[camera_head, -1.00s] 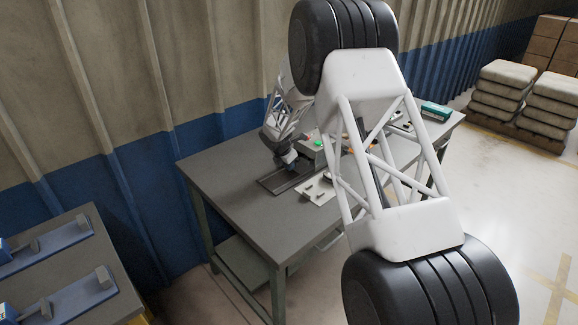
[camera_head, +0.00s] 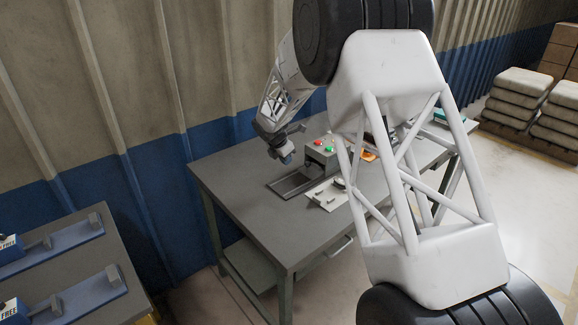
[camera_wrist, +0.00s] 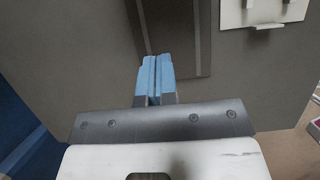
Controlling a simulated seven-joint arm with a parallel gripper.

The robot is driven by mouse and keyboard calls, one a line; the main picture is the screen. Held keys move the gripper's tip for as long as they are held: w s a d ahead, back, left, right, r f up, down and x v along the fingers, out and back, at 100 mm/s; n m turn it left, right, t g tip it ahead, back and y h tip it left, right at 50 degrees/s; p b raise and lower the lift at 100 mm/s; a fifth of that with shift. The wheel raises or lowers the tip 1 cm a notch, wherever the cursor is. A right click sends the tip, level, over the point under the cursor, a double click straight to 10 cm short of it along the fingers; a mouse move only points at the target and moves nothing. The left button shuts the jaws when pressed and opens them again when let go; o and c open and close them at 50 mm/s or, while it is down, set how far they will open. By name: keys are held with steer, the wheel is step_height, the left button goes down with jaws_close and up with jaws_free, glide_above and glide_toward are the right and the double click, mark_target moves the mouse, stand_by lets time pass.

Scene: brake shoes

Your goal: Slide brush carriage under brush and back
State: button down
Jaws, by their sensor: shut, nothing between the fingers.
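In the head view, a pale plate (camera_head: 324,196) with small raised pieces lies on the table beside a dark rail track (camera_head: 290,187). Its corner also shows at the top right of the wrist view (camera_wrist: 257,14). I cannot tell whether this plate is the brush carriage, and I cannot make out the brush. A grey box (camera_head: 321,156) with red and green buttons stands behind the plate. My gripper (camera_head: 287,160) is above the table near the track, apart from the plate. In the wrist view its blue fingers (camera_wrist: 155,62) are together and empty, over the near end of the track (camera_wrist: 178,35).
The grey table (camera_head: 235,190) has clear room on its left side. A corrugated wall (camera_head: 150,150) stands close behind it. An orange item (camera_head: 368,156) lies right of the box. A second table at lower left carries blue fixtures (camera_head: 60,300). My own arm hides part of the right side.

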mark_target(308, 163)
steer(key=shift+s+a+r, duration=0.15)
steer(key=shift+r, duration=0.35)
steer(key=c, duration=1.8)
jaws_free()
steer(key=shift+c, duration=0.2)
steer(key=o, duration=0.4)
steer(key=shift+w, duration=0.2)
steer(key=o, duration=0.5)
steer(key=w+d+m+g+h, duration=0.1)
steer(key=w+d, duration=0.1)
steer(key=w, duration=0.1)
steer(key=w+d+g, duration=0.1)
steer(key=w+d, duration=0.1)
steer(key=d, duration=0.1)
steer(key=shift+w+d+f+m+h, duration=0.15)
steer(key=shift+w+f+m+h, duration=0.05)
steer(key=shift+w+m+h, duration=0.2)
steer(key=shift+o, duration=0.2)
steer(key=shift+x, duration=3.9)
steer(key=shift+s, duration=0.15)
steer(key=shift+c, duration=0.4)
jaws_close()
